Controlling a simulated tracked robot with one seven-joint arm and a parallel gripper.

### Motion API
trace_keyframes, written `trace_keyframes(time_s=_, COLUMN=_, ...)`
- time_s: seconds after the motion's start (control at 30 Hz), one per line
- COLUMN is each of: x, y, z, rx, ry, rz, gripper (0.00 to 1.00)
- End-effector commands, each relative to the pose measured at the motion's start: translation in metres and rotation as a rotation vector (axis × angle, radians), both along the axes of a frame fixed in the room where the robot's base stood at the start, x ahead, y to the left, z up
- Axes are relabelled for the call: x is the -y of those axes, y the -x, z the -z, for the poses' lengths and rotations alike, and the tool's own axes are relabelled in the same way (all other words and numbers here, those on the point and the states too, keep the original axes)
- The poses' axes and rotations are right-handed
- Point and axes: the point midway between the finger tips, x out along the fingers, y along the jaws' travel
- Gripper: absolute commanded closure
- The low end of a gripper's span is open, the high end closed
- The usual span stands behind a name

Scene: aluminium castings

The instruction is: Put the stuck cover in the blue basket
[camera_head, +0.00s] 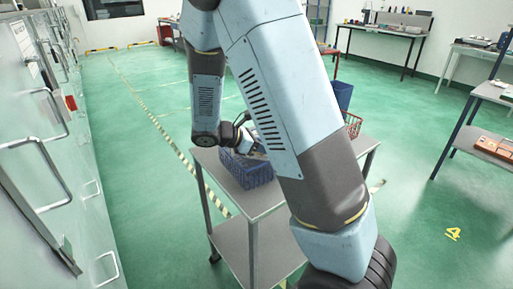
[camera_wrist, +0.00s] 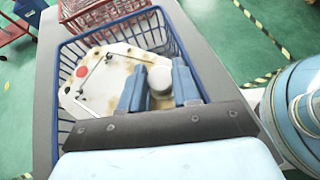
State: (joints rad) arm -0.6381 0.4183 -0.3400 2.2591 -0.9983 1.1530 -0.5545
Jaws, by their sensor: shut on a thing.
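The blue basket (camera_head: 247,172) stands on a grey cart, and its mesh rim (camera_wrist: 58,112) surrounds the lower view of my wrist camera. The cover (camera_wrist: 108,82), a worn whitish plate with a red dot and rusty marks, shows within the basket's walls in the wrist view. I cannot tell whether it rests on the basket floor. My gripper (camera_wrist: 160,84) has its two blue fingers on either side of a round grey knob on the cover and is shut on it. In the head view my gripper is mostly hidden by my arm over the basket.
A red basket (camera_wrist: 92,12) stands beside the blue one on the cart's grey top (camera_head: 262,203); it shows partly behind my arm in the head view (camera_head: 353,125). Grey cabinets with handles (camera_head: 50,150) line the left. Green floor is clear between them and the cart.

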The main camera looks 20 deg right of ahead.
Motion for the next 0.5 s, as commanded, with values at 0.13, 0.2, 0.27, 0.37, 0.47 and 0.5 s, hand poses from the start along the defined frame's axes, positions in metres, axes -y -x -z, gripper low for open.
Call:
trace_keyframes(time_s=0.13, x=-0.0002, y=0.0000, z=-0.0001, rx=0.000, ry=0.000, rz=0.000, gripper=0.61)
trace_keyframes(time_s=0.2, x=-0.0002, y=0.0000, z=-0.0001, rx=0.000, ry=0.000, rz=0.000, gripper=0.55)
trace_keyframes(time_s=0.27, x=-0.0003, y=0.0000, z=-0.0001, rx=0.000, ry=0.000, rz=0.000, gripper=0.49)
trace_keyframes(time_s=0.37, x=-0.0003, y=0.0000, z=-0.0001, rx=0.000, ry=0.000, rz=0.000, gripper=0.44)
trace_keyframes(time_s=0.47, x=-0.0004, y=0.0000, z=-0.0001, rx=0.000, ry=0.000, rz=0.000, gripper=0.44)
trace_keyframes(time_s=0.5, x=-0.0004, y=0.0000, z=-0.0001, rx=0.000, ry=0.000, rz=0.000, gripper=0.44)
